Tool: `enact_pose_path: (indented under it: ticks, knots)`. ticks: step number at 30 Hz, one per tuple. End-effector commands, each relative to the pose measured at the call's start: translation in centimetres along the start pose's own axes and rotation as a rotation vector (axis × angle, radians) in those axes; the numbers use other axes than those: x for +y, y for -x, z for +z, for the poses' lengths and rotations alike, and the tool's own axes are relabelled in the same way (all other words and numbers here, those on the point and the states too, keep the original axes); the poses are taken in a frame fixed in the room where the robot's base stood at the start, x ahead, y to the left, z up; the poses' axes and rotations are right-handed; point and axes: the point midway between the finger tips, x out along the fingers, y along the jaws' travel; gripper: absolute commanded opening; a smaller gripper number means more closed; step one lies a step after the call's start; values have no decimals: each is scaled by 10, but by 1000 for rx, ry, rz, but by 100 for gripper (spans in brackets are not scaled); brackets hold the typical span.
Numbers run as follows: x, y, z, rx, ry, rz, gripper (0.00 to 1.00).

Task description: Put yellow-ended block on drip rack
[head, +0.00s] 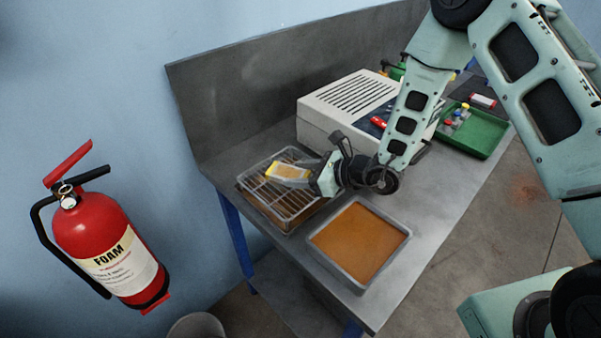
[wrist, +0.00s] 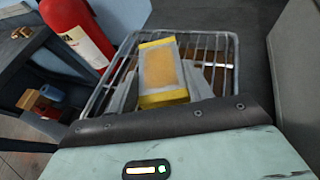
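The yellow-ended block (head: 289,171) has an orange-tan face with yellow ends. It is between the fingers of my gripper (head: 300,173), over the wire drip rack (head: 272,203). In the wrist view the block (wrist: 161,68) points away from the camera, and the grey fingers of my gripper (wrist: 163,85) lie along its two sides, seemingly shut on it. The rack's wire rim (wrist: 236,60) shows around and behind the block. I cannot tell whether the block's underside touches the wires.
A tray of orange-brown liquid (head: 358,241) stands right of the rack. A white vented box (head: 345,103) is behind, and a green tray (head: 476,137) with small coloured items is at the far right. A red fire extinguisher (head: 105,240) is at the left by the wall.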

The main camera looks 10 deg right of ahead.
Motion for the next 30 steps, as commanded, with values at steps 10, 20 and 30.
enact_pose_path:
  ticks: [10, 20, 30]
  knots:
    - [0, 0, -1, 3, -1, 1, 72]
    - [-2, 40, -3, 3, -1, -4, 72]
    - [-1, 104, -2, 3, 0, -2, 72]
